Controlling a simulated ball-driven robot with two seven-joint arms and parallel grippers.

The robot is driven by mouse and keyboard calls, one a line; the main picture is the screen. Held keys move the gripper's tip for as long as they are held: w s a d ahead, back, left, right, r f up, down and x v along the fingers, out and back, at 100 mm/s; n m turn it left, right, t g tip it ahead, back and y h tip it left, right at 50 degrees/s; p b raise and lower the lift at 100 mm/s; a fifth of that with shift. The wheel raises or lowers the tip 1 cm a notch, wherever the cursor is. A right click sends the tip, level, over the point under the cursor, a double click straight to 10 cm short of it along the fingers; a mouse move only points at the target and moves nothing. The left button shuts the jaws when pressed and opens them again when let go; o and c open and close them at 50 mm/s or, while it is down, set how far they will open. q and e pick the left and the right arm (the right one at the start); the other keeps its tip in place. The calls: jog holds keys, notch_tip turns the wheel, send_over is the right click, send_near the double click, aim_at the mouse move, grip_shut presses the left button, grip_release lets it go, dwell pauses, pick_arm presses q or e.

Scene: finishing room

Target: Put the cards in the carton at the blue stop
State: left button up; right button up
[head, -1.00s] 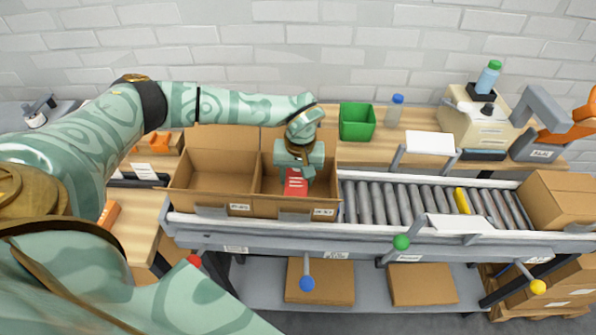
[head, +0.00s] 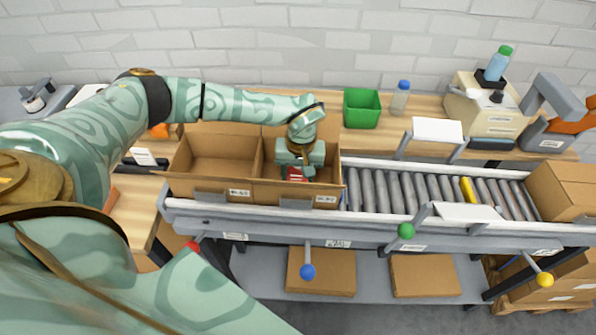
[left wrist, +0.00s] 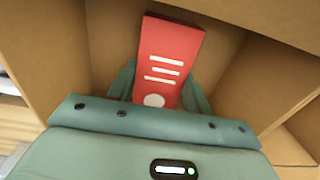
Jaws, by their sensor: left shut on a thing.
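The cards are a red pack with white lines and a white dot. My left gripper (head: 298,172) is shut on the pack (head: 297,174), which also shows upright between the fingers in the left wrist view (left wrist: 168,60). The gripper and pack are down inside the right of two open brown cartons (head: 270,193) side by side. The blue stop (head: 307,271) hangs below this carton's front. The pack's lower end is hidden in the head view, so I cannot tell whether it touches the floor. My right gripper is not in view.
The left carton (head: 205,190) looks empty. A roller conveyor (head: 400,190) with a yellow item (head: 467,190) runs right to a closed box (head: 565,190). A green bin (head: 362,108) and a bottle (head: 400,98) stand behind. Red, green and yellow stops line the front rail.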

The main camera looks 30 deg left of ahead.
pick_arm(q)
jog(key=o, duration=1.2)
jog(key=shift+r+p, duration=0.95)
jog(key=shift+r, duration=0.15)
jog(key=shift+r, duration=0.1)
notch_tip(320, 180, up, 6)
jog(key=p, duration=0.5)
